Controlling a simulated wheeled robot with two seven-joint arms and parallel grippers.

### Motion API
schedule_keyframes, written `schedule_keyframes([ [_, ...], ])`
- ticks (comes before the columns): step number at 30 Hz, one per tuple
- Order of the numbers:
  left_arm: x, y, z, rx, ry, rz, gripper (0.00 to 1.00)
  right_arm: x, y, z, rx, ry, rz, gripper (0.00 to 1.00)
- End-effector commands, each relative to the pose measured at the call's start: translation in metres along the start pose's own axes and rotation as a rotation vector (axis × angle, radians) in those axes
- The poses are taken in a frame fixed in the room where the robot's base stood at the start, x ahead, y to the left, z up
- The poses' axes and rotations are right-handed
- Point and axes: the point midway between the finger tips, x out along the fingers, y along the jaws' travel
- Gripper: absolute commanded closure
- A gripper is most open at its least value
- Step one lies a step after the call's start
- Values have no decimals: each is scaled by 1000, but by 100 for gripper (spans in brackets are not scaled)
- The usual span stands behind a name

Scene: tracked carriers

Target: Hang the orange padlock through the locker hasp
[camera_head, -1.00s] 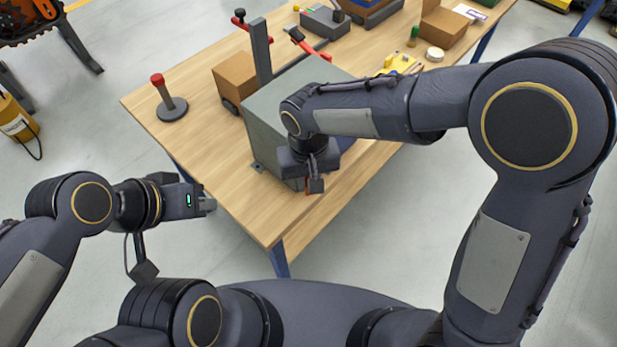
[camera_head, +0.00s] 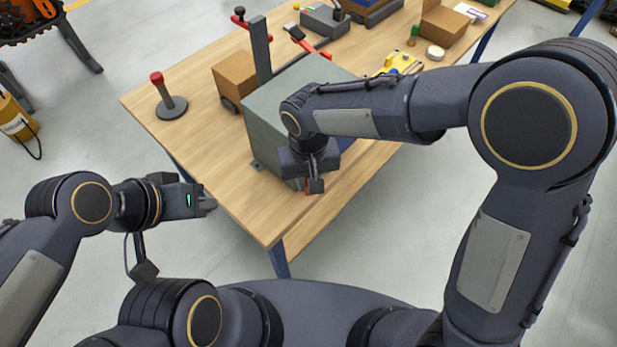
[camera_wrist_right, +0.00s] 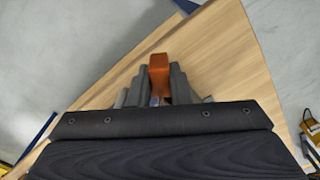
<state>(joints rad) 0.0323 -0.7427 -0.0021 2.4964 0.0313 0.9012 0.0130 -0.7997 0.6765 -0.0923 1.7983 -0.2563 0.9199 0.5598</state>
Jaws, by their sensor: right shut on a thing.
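The orange padlock (camera_wrist_right: 159,68) shows in the right wrist view as an orange block between the fingers of my right gripper (camera_wrist_right: 160,88). My right gripper is shut on it. In the head view my right gripper (camera_head: 313,180) is low in front of the grey-green locker (camera_head: 268,122), near the table's front edge; only a small bit of orange-red shows there. I cannot see the hasp; my right arm covers much of the locker front. My left gripper (camera_head: 208,203) is off the table's left side, away from the locker; its finger gap cannot be made out.
The wooden table (camera_head: 235,185) has free room at its front left. A red-topped post (camera_head: 170,103) stands at the left. A cardboard box (camera_head: 236,77) and a grey upright (camera_head: 260,50) stand behind the locker. A yellow item (camera_head: 397,62) lies to the right.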

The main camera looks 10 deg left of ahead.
Motion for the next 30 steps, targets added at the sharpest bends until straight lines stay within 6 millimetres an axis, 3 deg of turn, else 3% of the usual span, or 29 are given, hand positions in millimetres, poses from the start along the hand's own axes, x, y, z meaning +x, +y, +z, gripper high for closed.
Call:
schedule_keyframes([
  [30,8,-4,4,0,0,0,100,12,0,0,0,0,0,100],
])
